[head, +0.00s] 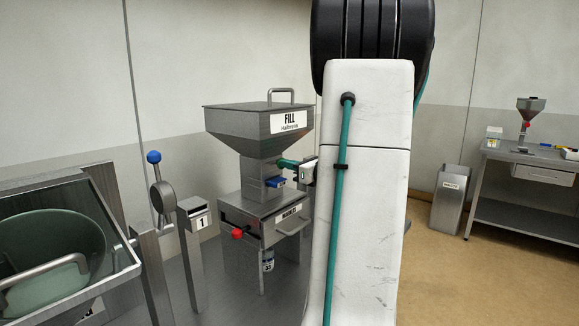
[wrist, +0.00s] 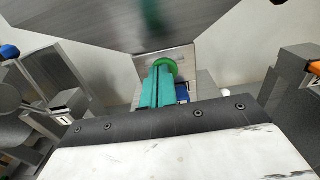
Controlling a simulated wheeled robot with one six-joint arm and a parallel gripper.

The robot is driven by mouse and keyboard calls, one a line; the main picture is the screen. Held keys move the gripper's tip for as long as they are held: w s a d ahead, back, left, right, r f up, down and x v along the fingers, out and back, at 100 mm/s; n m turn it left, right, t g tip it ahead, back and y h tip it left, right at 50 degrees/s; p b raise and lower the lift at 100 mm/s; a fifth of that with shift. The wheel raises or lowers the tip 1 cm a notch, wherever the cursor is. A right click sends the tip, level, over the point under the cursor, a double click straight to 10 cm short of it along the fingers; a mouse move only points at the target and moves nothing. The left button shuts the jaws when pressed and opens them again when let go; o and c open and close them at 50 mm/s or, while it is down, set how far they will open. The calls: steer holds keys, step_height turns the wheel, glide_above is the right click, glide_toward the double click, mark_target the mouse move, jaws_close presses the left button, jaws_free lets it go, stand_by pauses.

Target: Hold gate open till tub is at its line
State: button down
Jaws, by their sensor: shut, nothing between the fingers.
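The steel FILL hopper (head: 262,121) stands left of my arm in the head view. My gripper (head: 281,162) reaches in from the right to its neck; its teal fingers are shut and hold nothing. In the wrist view, my gripper (wrist: 157,70) points at a round green knob (wrist: 166,65) on the hopper's neck. The fingertips overlap the knob's lower left; whether they touch or press it, I cannot tell. A blue part (head: 275,182) sits just below.
A red ball knob (head: 237,233) sticks out below the hopper. A blue-topped lever (head: 155,172) and a post marked 1 (head: 196,224) stand to the left. A glass-lidded bowl unit (head: 52,243) fills the left. A waste bin (head: 451,199) and side table (head: 527,159) stand right.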

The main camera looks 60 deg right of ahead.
steer(key=s+a, duration=0.1)
steer(key=s, duration=1.2)
steer(key=shift+s+a, duration=0.15)
steer(key=shift+s, duration=0.15)
stand_by(0.9)
